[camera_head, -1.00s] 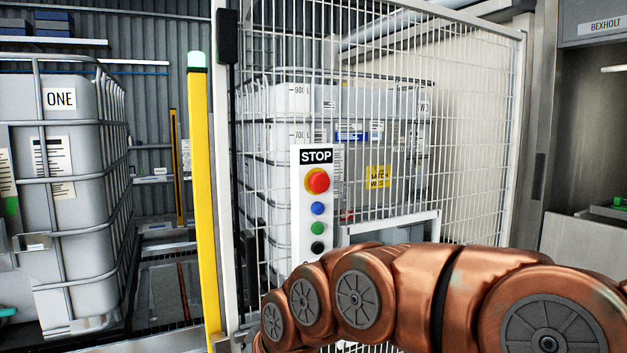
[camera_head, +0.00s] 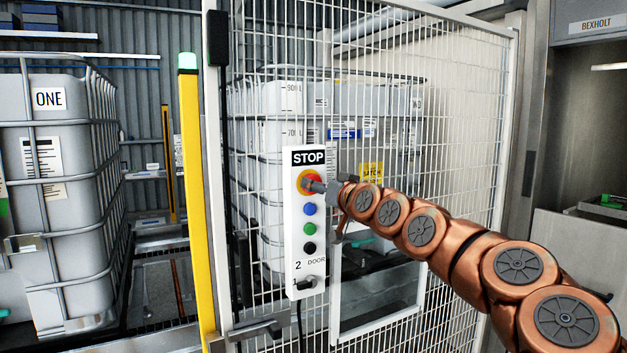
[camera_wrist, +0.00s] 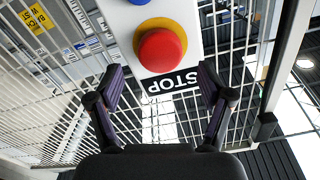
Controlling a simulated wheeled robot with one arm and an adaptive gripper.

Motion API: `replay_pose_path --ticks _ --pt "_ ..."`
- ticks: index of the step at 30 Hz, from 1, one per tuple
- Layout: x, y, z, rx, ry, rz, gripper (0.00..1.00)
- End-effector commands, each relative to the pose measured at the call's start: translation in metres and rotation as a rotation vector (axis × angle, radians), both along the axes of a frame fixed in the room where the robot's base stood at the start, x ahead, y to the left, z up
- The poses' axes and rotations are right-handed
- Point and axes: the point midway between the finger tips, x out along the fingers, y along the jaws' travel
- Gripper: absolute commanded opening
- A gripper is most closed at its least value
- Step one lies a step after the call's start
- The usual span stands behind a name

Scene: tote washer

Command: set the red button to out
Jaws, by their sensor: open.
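The red button (camera_head: 307,181) sits on a yellow ring near the top of a white control panel (camera_head: 293,228), under a black STOP label. No contact with the button shows. How far the button is pressed cannot be told.
Blue (camera_head: 310,209), green (camera_head: 310,229) and black (camera_head: 309,248) buttons sit below, with a dark switch (camera_head: 307,283) at the panel's foot. A wire mesh fence (camera_head: 450,130) stands behind the panel. A yellow post (camera_head: 196,200) and a caged white tank (camera_head: 60,190) are at left.

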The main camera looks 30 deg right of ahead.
Motion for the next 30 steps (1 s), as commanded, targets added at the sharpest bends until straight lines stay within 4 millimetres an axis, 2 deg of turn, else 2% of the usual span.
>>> replay_pose_path --ticks 6,12,27,30 --pt "0.027 -0.001 0.002 0.001 0.002 0.001 0.79" --pt "0.042 -0.003 0.002 0.001 0.0 0.002 0.79" --pt "0.049 -0.004 0.001 -0.001 0.0 0.0 0.79" --pt "0.049 -0.004 0.001 -0.001 0.0 0.0 0.7"
